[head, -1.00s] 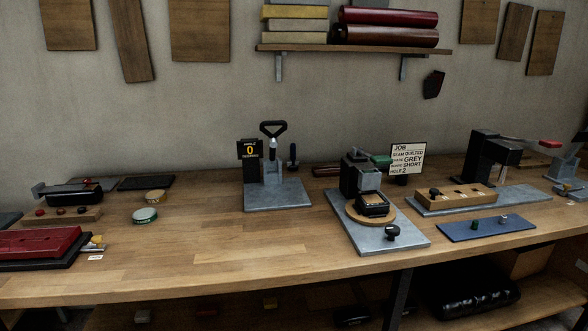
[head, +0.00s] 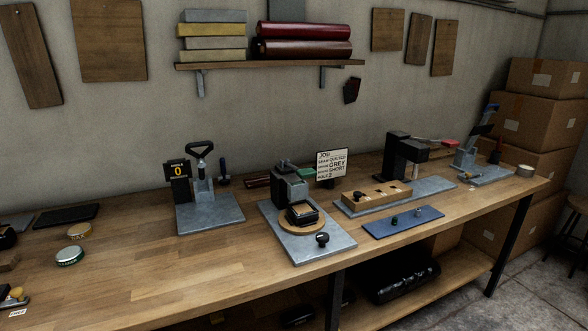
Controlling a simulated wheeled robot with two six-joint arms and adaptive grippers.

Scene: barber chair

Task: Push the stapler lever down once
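Several bench devices have levers, and no label that I can read names one as the stapler. At the right end of the bench a grey device (head: 466,158) on a grey plate has a raised, tilted lever with a blue top (head: 489,114). Left of it a black press (head: 398,158) stands on a long grey plate, with a red-ended lever (head: 443,141) reaching right. At the left a device with a black loop handle (head: 200,150) stands upright on a grey plate, beside a black sign showing 0 (head: 177,171). Neither of my grippers is in view.
The wooden bench (head: 150,282) has clear room at its front left. A device with a round wooden seat (head: 298,226), a job card (head: 332,163) and a blue mat (head: 403,222) stand mid-bench. Cardboard boxes (head: 530,128) are stacked at the right, with a stool (head: 577,215) near them.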

